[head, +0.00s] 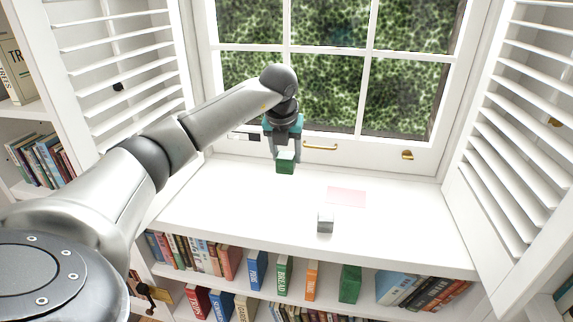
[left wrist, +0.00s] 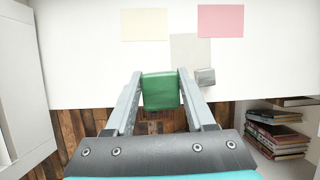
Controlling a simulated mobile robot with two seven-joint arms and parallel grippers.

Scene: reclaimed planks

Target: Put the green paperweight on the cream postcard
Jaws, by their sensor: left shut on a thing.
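My left gripper (head: 286,157) is shut on the green paperweight (head: 285,167), a green block held above the white sill. In the left wrist view the green paperweight (left wrist: 160,91) sits between the two fingers of the gripper (left wrist: 159,76). The cream postcard (left wrist: 144,25) lies flat on the sill at the top of the left wrist view, beyond the held block and a little to its left. I cannot make the cream postcard out clearly in the head view. My right gripper is in neither view.
A pink card (head: 346,196) lies on the sill, with a small grey block (head: 325,222) in front of it. A pale grey card (left wrist: 188,48) lies between cream and pink cards. Louvred shutters (head: 500,140) flank the window; bookshelves (head: 300,267) sit below the sill.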

